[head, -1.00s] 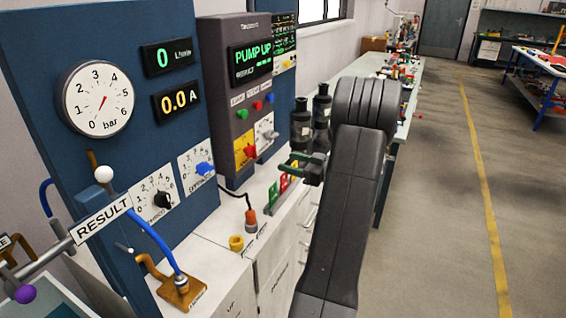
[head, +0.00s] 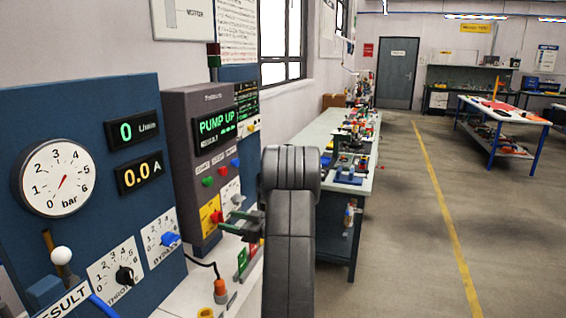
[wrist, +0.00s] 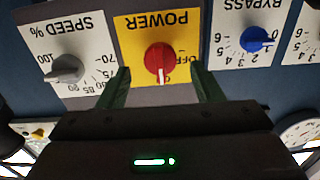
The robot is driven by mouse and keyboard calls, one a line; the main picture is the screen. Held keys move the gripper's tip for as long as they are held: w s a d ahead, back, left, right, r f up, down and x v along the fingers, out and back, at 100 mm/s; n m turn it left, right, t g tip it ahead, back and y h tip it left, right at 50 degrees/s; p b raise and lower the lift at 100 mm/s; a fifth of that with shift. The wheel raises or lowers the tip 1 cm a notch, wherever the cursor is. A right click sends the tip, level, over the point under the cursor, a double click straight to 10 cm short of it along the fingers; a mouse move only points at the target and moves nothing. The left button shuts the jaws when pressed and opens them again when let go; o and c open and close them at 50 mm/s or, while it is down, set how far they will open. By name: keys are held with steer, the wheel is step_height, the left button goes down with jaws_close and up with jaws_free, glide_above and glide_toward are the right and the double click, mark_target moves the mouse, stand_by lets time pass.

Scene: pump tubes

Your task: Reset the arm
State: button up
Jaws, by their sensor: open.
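My gripper (head: 235,217) is out in front of the grey control box (head: 183,130) with its green fingers toward the panel. In the wrist view its two green fingers (wrist: 160,85) are apart, with nothing held between them. The red POWER knob (wrist: 158,57) on its yellow plate shows in the gap between the fingers, apart from both. In the head view the red knob (head: 216,216) is just left of the fingertips. My arm blocks part of the bench behind it.
The grey SPEED knob (wrist: 67,69) and blue BYPASS knob (wrist: 256,40) flank the POWER plate. A long bench (head: 352,205) with parts stands behind my arm. The floor (head: 400,240) to the right is clear.

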mark_target(221, 219)
steer(key=x, duration=0.4)
steer(key=shift+a+p, duration=0.2)
steer(key=shift+p, duration=0.15)
